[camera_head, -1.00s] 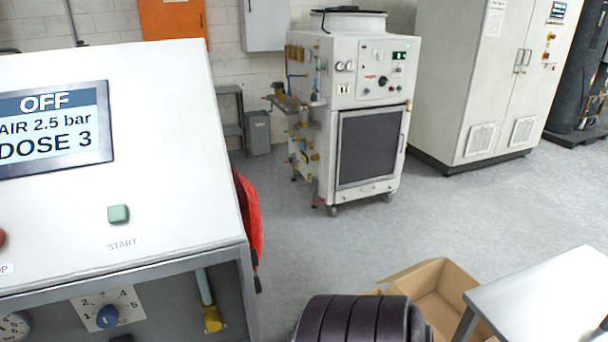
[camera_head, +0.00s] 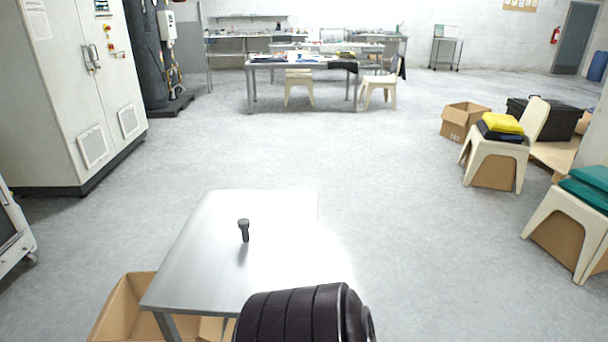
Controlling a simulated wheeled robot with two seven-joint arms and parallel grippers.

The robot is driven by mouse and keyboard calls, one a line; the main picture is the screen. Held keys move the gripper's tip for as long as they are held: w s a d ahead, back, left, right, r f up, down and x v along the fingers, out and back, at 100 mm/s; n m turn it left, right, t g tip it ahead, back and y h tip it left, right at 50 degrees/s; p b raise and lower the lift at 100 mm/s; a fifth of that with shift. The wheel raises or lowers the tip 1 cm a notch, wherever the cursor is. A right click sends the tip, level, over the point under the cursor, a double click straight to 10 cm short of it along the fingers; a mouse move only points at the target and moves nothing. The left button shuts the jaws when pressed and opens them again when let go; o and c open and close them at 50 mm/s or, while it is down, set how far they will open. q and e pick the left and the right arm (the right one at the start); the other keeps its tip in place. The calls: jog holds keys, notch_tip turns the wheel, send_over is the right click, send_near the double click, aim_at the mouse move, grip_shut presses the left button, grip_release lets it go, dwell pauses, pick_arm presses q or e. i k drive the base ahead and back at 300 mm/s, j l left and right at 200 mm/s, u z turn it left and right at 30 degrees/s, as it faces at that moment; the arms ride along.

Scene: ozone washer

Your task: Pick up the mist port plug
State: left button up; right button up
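A small dark plug (camera_head: 244,230), likely the mist port plug, stands on a bare metal side table (camera_head: 205,258). It has a wider round head and a narrower stem, and it is near the middle of the tabletop. A black ribbed part, which seems to be my own arm, comes in at the bottom of the view and covers the table's near right corner. Neither gripper shows in the view.
An open cardboard box (camera_head: 118,305) sits on the floor at the table's near left. A tall white cabinet (camera_head: 75,90) stands at the left. Chairs with folded cloths (camera_head: 500,124) are at the right. The floor between is clear.

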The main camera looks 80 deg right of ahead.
aim_at(244, 223)
jog(key=z, duration=2.2)
